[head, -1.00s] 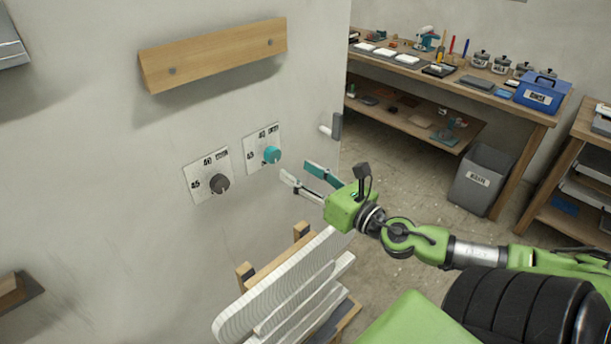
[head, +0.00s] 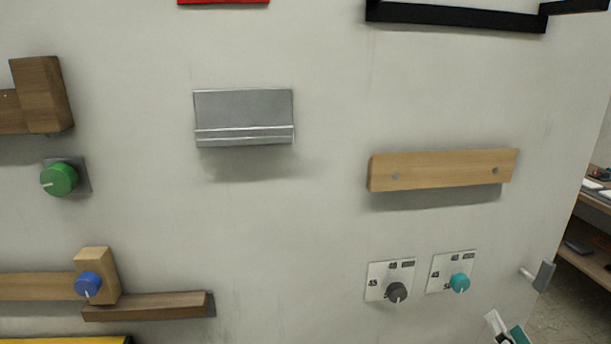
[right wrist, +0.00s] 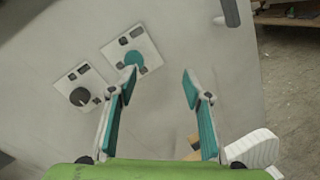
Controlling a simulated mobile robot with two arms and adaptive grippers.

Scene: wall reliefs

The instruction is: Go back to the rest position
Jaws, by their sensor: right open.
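My right gripper (head: 507,330) shows only by its fingers at the bottom right edge of the head view, below the teal dial. In the right wrist view its two teal-padded fingers (right wrist: 160,85) stand wide apart with nothing between them. The teal dial (head: 460,283) on its white plate also shows in the right wrist view (right wrist: 134,60), close to the left fingertip in the picture; I cannot tell the gap. The dark grey dial (head: 396,292) sits to its left. My left gripper is not in view.
The wall carries a wooden bar (head: 440,171), a grey metal ledge (head: 244,112), a green knob (head: 59,180), a blue knob (head: 88,285) and a brown ledge (head: 150,306). A grey handle (head: 543,275) sticks out near the wall's right edge. A workbench stands beyond.

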